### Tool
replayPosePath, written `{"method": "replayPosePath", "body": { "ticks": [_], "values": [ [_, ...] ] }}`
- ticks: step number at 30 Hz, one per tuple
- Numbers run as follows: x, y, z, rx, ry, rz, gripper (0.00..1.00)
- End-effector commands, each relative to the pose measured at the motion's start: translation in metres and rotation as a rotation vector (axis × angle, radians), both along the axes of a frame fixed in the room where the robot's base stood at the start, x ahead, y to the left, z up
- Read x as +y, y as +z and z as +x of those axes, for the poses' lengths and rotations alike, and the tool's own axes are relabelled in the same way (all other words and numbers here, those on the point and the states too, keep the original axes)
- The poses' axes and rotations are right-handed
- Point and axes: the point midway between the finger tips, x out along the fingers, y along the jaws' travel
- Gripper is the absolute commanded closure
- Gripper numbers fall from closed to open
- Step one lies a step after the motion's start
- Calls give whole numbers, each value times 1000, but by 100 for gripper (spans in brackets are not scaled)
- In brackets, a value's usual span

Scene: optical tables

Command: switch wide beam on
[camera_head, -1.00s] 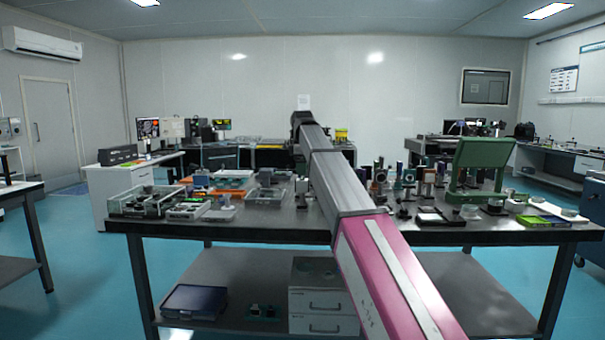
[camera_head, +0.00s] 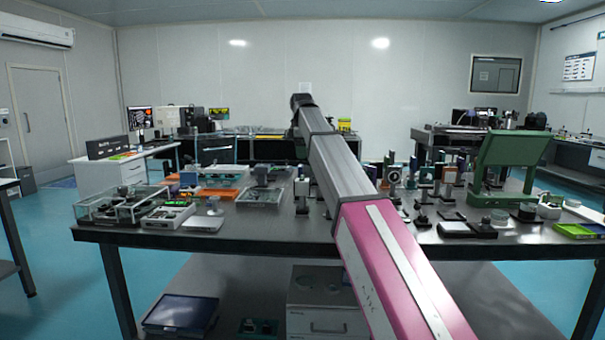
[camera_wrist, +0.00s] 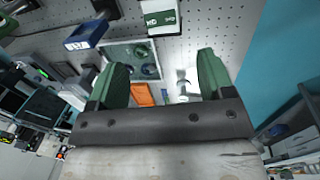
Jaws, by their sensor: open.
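I cannot pick out a wide beam device or its switch for sure in either view. My gripper (camera_wrist: 163,75) shows in the wrist view with two green fingers spread apart and nothing between them. Past the fingers lie a perforated table top (camera_wrist: 215,20), a white and green box (camera_wrist: 161,18), a blue-fronted box (camera_wrist: 86,36) and a clear tray with dark round parts (camera_wrist: 142,52). None of these touches the fingers. In the head view my arm reaches out over the near table, and its far end is too small to show the fingers.
The near dark table (camera_head: 330,247) carries a clear case (camera_head: 122,206) at left, several post-mounted optics right of my arm, and a green stand (camera_head: 508,158) at right. A desk with monitors (camera_head: 140,118) stands behind left. Teal floor (camera_head: 60,240) is open at left.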

Motion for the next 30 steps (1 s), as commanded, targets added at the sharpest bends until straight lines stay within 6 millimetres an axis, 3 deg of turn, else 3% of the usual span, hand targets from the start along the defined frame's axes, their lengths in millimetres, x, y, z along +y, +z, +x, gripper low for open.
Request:
{"method": "replayPosePath", "body": {
  "ticks": [9, 15, 29, 30],
  "values": [
    [-1, -57, 7, 3, 0, -1, 26],
    [-1, -83, 11, 2, 0, -1, 26],
    [-1, -94, 13, 0, 0, 0, 26],
    [-1, -94, 13, 0, 0, 0, 32]
  ]
}}
